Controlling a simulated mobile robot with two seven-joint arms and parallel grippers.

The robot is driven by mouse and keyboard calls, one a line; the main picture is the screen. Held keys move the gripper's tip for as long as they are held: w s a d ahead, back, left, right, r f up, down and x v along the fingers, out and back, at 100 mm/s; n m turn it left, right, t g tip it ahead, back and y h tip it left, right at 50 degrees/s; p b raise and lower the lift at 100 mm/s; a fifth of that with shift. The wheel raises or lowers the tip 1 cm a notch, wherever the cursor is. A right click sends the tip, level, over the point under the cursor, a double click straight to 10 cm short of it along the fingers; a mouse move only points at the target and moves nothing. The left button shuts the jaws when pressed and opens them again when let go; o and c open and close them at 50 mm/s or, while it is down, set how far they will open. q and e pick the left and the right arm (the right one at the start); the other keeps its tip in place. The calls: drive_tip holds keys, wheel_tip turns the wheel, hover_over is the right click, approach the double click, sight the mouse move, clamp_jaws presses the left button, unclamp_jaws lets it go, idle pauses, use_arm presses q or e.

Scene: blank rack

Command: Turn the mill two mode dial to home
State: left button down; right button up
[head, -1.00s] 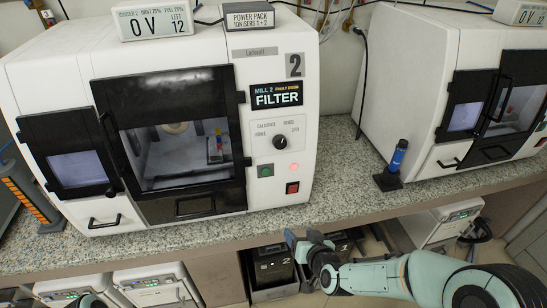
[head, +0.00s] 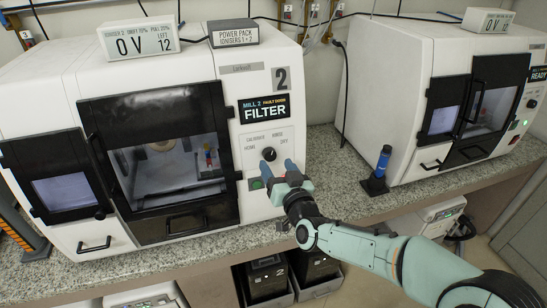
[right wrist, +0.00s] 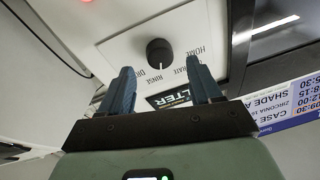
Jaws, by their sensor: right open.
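Mill two (head: 215,60) is the white machine marked 2, with a FILTER display (head: 264,108). Its black mode dial (head: 268,154) sits on a white panel with labels for calibrate, home, rinse and dry. The dial also shows in the right wrist view (right wrist: 160,52), upside down, beyond the fingers and between them. My right gripper (head: 277,172) is open and empty just below the dial, apart from it as far as I can tell. Its blue fingers (right wrist: 163,85) show in the right wrist view. It partly covers the buttons under the dial; the green one (head: 256,183) still shows. My left gripper is out of view.
A second white mill (head: 400,80) stands at the right. Ioniser boxes (head: 138,40) sit on mill two. Black bins (head: 267,278) stand below the counter.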

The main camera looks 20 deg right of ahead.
sight(271, 157)
drive_tip(key=shift+w+a+p, duration=0.15)
drive_tip(key=shift+w+p, duration=0.2)
drive_tip(key=shift+w, duration=1.35)
drive_tip(key=c, duration=1)
drive_tip(key=shift+c, duration=0.2)
